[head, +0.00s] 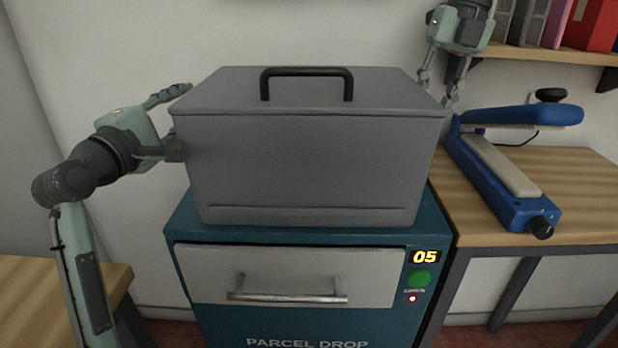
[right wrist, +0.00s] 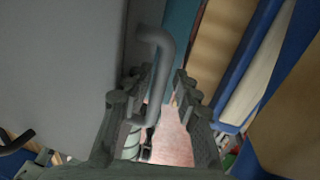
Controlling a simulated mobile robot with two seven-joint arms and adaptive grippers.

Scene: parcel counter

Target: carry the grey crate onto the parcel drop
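The grey crate (head: 310,165), lidded and with a black top handle (head: 307,72), sits upright on top of the teal parcel drop (head: 190,235). My left gripper (head: 183,119) is at the crate's left side with its fingers spread apart; any handle there is hidden. My right gripper (head: 437,94) is at the crate's right rear corner, fingers apart. The right wrist view shows its open fingers (right wrist: 160,78) with the crate's grey side handle (right wrist: 163,45) close to the left finger, not clamped.
A blue sealing device (head: 500,175) lies on the wooden table at the right. A shelf with binders (head: 560,20) hangs above it. Another wooden surface (head: 40,300) is at the lower left. The drop's front has a drawer with a bar handle (head: 287,290) and a green button (head: 419,279).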

